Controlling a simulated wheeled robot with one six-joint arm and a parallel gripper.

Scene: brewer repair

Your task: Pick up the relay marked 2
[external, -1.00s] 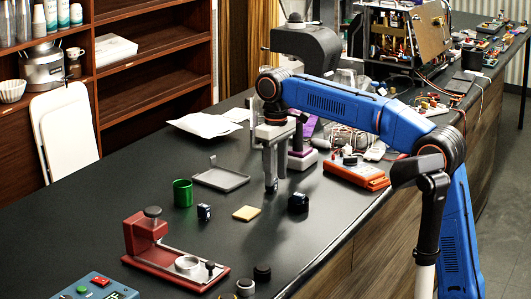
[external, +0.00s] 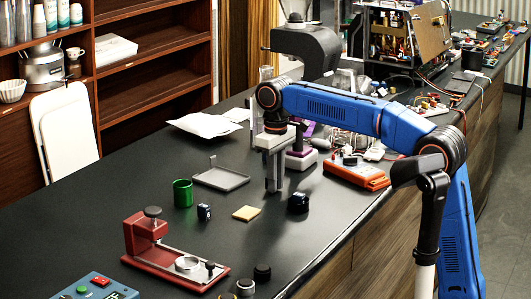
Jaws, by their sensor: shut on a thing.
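My gripper (external: 273,186) points straight down, low over the black counter, left of the purple-and-grey device. Its two fingers are close together, shut on a small dark thing, which looks like a relay but is mostly hidden between them. No number can be read on it. A small dark blue relay-like block with a pale face (external: 204,212) stands on the counter beside the green cup. Another dark block (external: 298,202) sits to the right of my gripper, apart from it. Its marking is too small to read.
A tan square pad (external: 246,213), a grey tray (external: 221,180) and a green cup (external: 182,193) lie left of my gripper. A red clamp fixture (external: 165,254) is nearer the front. An orange meter (external: 356,175) and the purple-and-grey device (external: 301,158) stand to the right.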

